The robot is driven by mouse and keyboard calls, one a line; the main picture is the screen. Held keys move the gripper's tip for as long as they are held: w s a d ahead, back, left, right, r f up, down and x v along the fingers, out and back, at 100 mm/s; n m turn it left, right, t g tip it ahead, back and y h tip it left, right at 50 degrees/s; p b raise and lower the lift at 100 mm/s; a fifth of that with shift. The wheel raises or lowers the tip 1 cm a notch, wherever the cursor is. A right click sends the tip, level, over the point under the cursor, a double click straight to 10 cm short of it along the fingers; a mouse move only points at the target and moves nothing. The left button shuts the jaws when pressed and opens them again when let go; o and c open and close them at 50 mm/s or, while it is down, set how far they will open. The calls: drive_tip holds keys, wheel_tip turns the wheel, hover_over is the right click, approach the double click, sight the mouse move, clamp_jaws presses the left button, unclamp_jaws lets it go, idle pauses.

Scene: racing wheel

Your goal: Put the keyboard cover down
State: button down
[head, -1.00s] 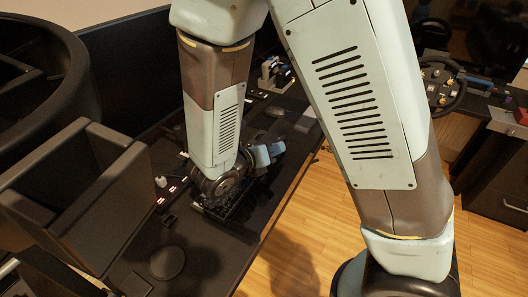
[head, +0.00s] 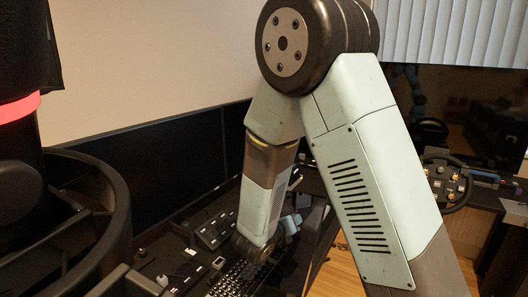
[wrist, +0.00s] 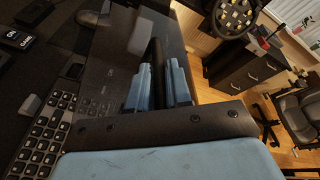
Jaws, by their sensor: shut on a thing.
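The keyboard cover (wrist: 112,68) looks like a smoky, see-through panel in the wrist view, beside the keyboard (wrist: 42,138). My gripper (wrist: 158,82) has its blue fingers shut on a dark part of the cover between them. Whether the cover touches the desk cannot be told. In the head view the keyboard (head: 232,280) shows light-edged keys low in the picture, and my gripper (head: 290,224) is small and partly hidden behind my arm. The cover cannot be made out clearly there.
Dark monitors (head: 150,165) stand along the back of the desk. Small control boxes (head: 213,233) lie left of the keyboard. In the wrist view, a racing wheel (wrist: 236,16) and drawers (wrist: 243,68) stand beyond the wooden floor (wrist: 206,88), with a chair (wrist: 300,98) at right.

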sight(308, 211)
drive_tip(key=w+d, duration=0.2)
drive_tip(key=w, duration=0.1)
drive_tip(key=w+d+n+y, duration=0.1)
drive_tip(key=w+d, duration=0.1)
drive_tip(key=w, duration=0.2)
drive_tip(key=w+d+y, duration=0.1)
drive_tip(key=w+d, duration=0.2)
drive_tip(key=w, duration=0.1)
drive_tip(key=shift+f+n+t, duration=0.2)
drive_tip(key=shift+n+t, duration=0.2)
drive_tip(key=w+d+n+y, duration=0.1)
drive_tip(key=w+d, duration=0.4)
drive_tip(key=d, duration=0.3)
drive_tip(key=shift+w+f+n+t+y, duration=0.3)
drive_tip(key=shift+w+f+t+y, duration=0.05)
drive_tip(key=shift+f+t+y, duration=0.05)
